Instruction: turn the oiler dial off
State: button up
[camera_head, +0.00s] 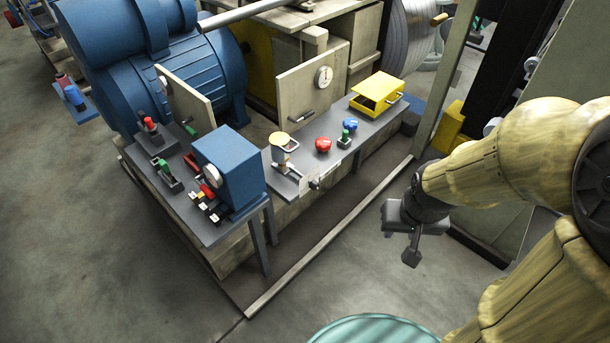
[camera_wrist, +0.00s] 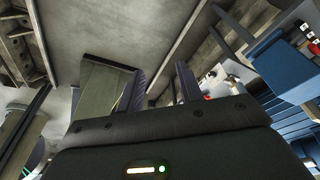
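A small oiler-like fitting with a yellow top (camera_head: 283,143) stands on the grey bench, left of the red knob; I cannot make out a dial or its setting on it. A round white gauge (camera_head: 323,76) is on the upright beige panel behind. A blue box (camera_head: 229,168) with a round face stands at the bench's near left; it seems to show in the wrist view (camera_wrist: 283,66). My gripper (camera_head: 411,240) hangs right of the bench over the floor, apart from all controls. In the wrist view its two fingers (camera_wrist: 161,88) are spread with nothing between them.
The bench (camera_head: 356,142) also bears a red knob (camera_head: 323,144), a blue-topped knob (camera_head: 349,125) and a yellow hinged cover (camera_head: 377,93). Levers and a red button (camera_head: 149,122) sit at left. A low rail (camera_head: 330,238) edges the bench. The floor (camera_head: 350,255) between is clear.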

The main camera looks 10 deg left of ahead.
jog(key=shift+w, duration=0.25)
jog(key=shift+o, duration=1.1)
jog(key=shift+s+d, duration=0.15)
jog(key=shift+s, duration=0.05)
jog(key=shift+o, duration=0.6)
jog(key=shift+f, duration=0.2)
jog(key=w+a+f+n+t+y+b, duration=0.15)
jog(key=w+f+t+b, duration=0.25)
jog(key=w+f+b, duration=0.65)
jog(key=w+f+n+t+y+b, duration=0.1)
jog(key=w+f+n+t+b, duration=0.15)
jog(key=w+f+b, duration=0.7)
jog(key=w+a+f+n+t+y+b, duration=0.1)
jog(key=w+a+f+y+b, duration=0.2)
jog(key=f+y, duration=0.3)
jog(key=w+a+f+n+t+y+b, duration=0.1)
jog(key=w+a+f+n+y+b, duration=0.1)
jog(key=w+a+f+y+b, duration=0.2)
notch_tip(320, 180, down, 3)
jog(key=shift+w+r+n+y+b, duration=0.2)
jog(key=shift+w+n+y+b, duration=0.1)
jog(key=shift+y+b, duration=0.6)
